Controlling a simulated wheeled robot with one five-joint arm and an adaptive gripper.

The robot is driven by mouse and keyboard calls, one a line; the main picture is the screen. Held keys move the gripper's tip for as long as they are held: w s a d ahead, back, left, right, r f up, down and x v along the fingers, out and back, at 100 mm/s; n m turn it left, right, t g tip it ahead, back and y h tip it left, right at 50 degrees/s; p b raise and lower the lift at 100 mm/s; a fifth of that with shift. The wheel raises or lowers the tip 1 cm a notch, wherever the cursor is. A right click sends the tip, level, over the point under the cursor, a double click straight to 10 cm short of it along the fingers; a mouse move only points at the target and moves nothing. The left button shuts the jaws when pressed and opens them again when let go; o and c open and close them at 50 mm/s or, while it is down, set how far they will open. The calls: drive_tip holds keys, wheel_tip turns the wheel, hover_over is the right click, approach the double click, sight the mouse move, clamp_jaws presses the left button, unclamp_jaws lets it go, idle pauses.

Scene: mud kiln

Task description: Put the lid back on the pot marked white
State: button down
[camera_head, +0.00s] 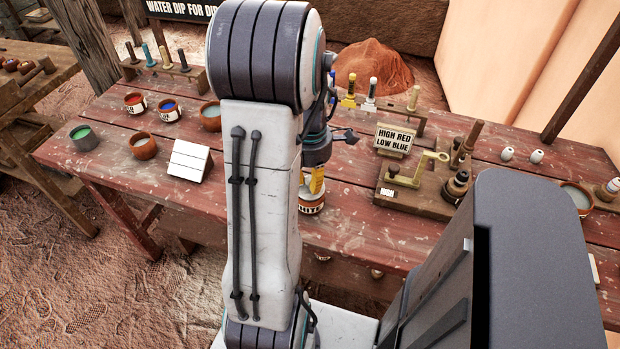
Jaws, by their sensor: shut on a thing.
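The pot with a white label (311,208) stands on the red plank table, just right of my arm's upright link. Its label is partly hidden, with only some letters of "WHITE" readable. My gripper (316,184) is right above this pot, with yellow parts at its end pointing down. It is shut on the lid, which is small and mostly hidden between the gripper and the pot's rim. I cannot tell whether the lid touches the rim.
Labelled pots of red (135,101) and blue (168,108) stand left, near a blank white block (189,160). A "High red low blue" sign (394,139) and a wooden fixture with a brass lever (420,172) stand right. Bare planks lie between pot and fixture.

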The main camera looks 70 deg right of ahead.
drive_tip(key=shift+f+b, duration=0.45)
drive_tip(key=shift+f, duration=0.05)
idle(1.0)
drive_tip(key=c, duration=0.5)
unclamp_jaws()
drive_tip(key=shift+r, duration=0.2)
drive_tip(key=shift+r+p, duration=3.1)
drive_tip(key=shift+r, duration=0.5)
